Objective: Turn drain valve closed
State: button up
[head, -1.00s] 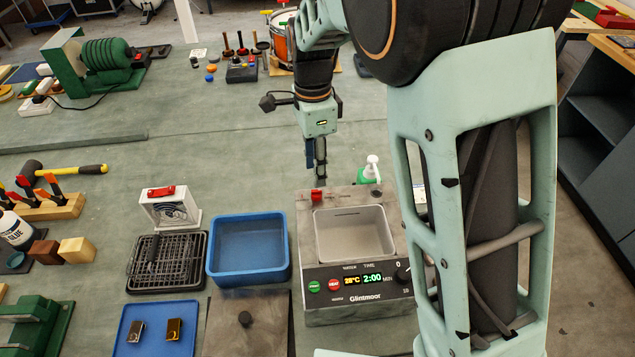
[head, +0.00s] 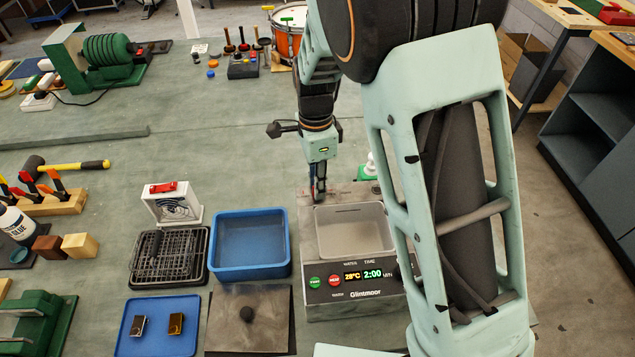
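The Glintmoor bath unit (head: 318,299) stands at the right front of the bench, with an open grey basin (head: 352,232) and a lit panel reading 28°C and 2:00. The red drain valve handle at its back left corner is now hidden behind my gripper, so its angle cannot be read. My gripper (head: 318,192) points down at that back left corner, with its fingertips low over the unit's rear top edge. The fingers look close together, but I cannot tell if they are shut, or if they touch the handle.
A green and white pump bottle (head: 370,168) stands behind the basin, close to my arm. A blue tub (head: 250,268), a wire basket (head: 168,274) and a grey lid plate (head: 275,333) lie left of the unit.

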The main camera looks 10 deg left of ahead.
grip_shut()
jog(key=shift+n, duration=0.3)
jog(key=n+b, duration=0.1)
jog(key=n, duration=0.2)
jog(key=shift+n, duration=0.3)
jog(key=n+b, duration=0.1)
jog(key=n, duration=0.3)
jog(key=shift+n, duration=0.3)
jog(key=n+b, duration=0.1)
jog(key=n, duration=0.3)
jog(key=shift+n+t, duration=0.3)
jog(key=n+b, duration=0.1)
jog(key=n, duration=0.3)
jog(key=shift+a+r+n, duration=0.1)
jog(key=shift+n, duration=0.3)
jog(key=o, duration=0.8)
grip_release()
jog(key=shift+s, duration=0.1)
jog(key=shift+c, duration=0.2)
